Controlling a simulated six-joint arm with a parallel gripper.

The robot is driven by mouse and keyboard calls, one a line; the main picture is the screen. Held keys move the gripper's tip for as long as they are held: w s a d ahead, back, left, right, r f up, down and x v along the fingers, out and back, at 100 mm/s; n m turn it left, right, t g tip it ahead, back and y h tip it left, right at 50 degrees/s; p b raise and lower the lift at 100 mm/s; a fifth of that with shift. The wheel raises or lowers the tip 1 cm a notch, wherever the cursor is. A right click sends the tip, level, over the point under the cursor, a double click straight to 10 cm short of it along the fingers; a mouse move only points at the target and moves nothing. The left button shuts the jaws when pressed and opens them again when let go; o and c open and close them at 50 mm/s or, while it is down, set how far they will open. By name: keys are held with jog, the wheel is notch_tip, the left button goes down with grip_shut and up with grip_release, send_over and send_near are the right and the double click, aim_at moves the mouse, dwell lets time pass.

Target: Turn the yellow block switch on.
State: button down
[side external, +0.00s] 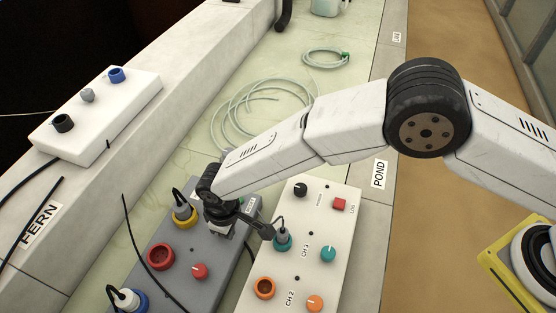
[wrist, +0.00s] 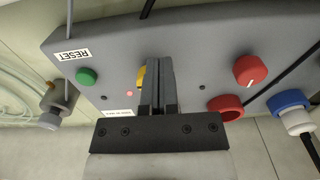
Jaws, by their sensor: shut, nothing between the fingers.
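A small yellow part (wrist: 141,76), seemingly the yellow block switch, shows on the grey box (wrist: 200,45) in the wrist view. It is just beyond and left of my finger tips, which hide most of it. My gripper (wrist: 159,62) is shut and empty, its fingers over the box's top face. I cannot tell whether they touch the yellow part or how it is turned. A small red lamp (wrist: 129,93) shows left of the fingers. In the side external view my gripper and wrist cover this part of the grey box (side external: 185,285), and the switch is hidden.
The grey box also carries a red knob (side external: 200,271), a red socket (side external: 160,257), a plugged yellow socket (side external: 184,217) and a green button (wrist: 86,76). A cream box (side external: 318,245) stands close right. A white box (side external: 100,115) sits on the left ledge. Cables cross nearby.

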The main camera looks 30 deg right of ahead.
notch_tip(320, 180, up, 6)
jog(key=shift+f, duration=0.2)
dwell(0.4)
jog(key=w+d+r+m, duration=0.1)
jog(key=d+r, duration=0.2)
jog(key=d, duration=0.4)
jog(key=w+d+r+m+t, duration=0.1)
jog(key=d+r+m, duration=0.15)
jog(key=d, duration=0.55)
jog(key=w+d+r+m, duration=0.1)
jog(key=w+d+r, duration=0.15)
jog(key=d, duration=0.45)
jog(key=s+d+r+m, duration=0.2)
jog(key=s+d, duration=0.5)
jog(key=d, duration=0.2)
jog(key=s+d+r+m+t, duration=0.1)
jog(key=s+d+r+m, duration=0.1)
jog(key=s+d, duration=0.5)
jog(key=d, duration=0.3)
jog(key=shift+d+t, duration=0.2)
jog(key=shift+t, duration=0.1)
